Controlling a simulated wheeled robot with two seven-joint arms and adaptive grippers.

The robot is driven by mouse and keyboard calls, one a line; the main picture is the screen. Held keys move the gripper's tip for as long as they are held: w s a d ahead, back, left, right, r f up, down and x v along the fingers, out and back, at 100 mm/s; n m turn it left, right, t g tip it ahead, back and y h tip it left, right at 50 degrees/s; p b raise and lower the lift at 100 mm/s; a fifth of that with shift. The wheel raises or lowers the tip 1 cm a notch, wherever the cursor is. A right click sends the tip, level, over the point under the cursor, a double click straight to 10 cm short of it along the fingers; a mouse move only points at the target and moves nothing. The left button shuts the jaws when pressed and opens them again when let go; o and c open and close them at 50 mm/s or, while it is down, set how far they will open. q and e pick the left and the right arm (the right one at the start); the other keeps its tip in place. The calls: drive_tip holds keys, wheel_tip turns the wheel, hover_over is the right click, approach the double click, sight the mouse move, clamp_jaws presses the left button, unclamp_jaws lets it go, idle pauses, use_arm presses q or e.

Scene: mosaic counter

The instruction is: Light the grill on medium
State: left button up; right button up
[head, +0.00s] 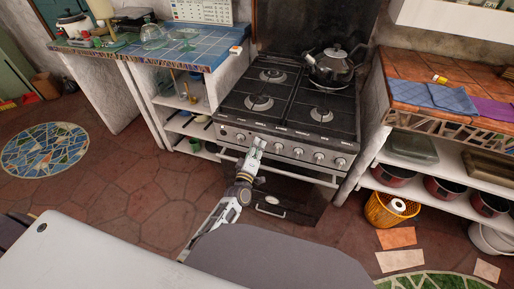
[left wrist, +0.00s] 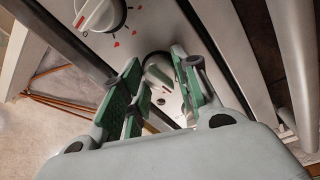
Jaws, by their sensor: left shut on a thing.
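The stove (head: 290,105) stands at the back middle, with a row of white round knobs along its front panel (head: 308,155). My left gripper (head: 257,145) reaches up to the panel, left of its middle. In the left wrist view its green-padded fingers (left wrist: 160,92) are shut around a stove knob (left wrist: 158,74), which is partly hidden between them. A neighbouring knob (left wrist: 100,13) with red marks on the panel beside it shows at the top left. The knob labels are too small to read, so I cannot tell which one is the grill's. My right gripper is not in view.
A dark kettle (head: 333,66) stands on the back right of the hob. An oven handle bar (head: 325,182) runs below the knobs. A blue-tiled counter (head: 190,50) is left, and a brown-tiled counter (head: 405,78) with cloths is right. An orange basket (head: 383,212) stands on the floor at right.

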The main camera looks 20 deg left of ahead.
use_arm(q)
drive_tip(key=shift+a+r, duration=0.1)
drive_tip(key=o, duration=1)
drive_tip(key=shift+o, duration=0.2)
drive_tip(key=shift+s, duration=0.1)
drive_tip(key=shift+s+f, duration=0.25)
drive_tip(key=shift+s, duration=0.75)
drive_tip(key=s, duration=0.9)
drive_tip(key=shift+s+f, duration=0.3)
drive_tip(key=shift+s, duration=0.05)
drive_tip(key=shift+a, duration=0.1)
drive_tip(key=shift+c, duration=0.3)
clamp_jaws()
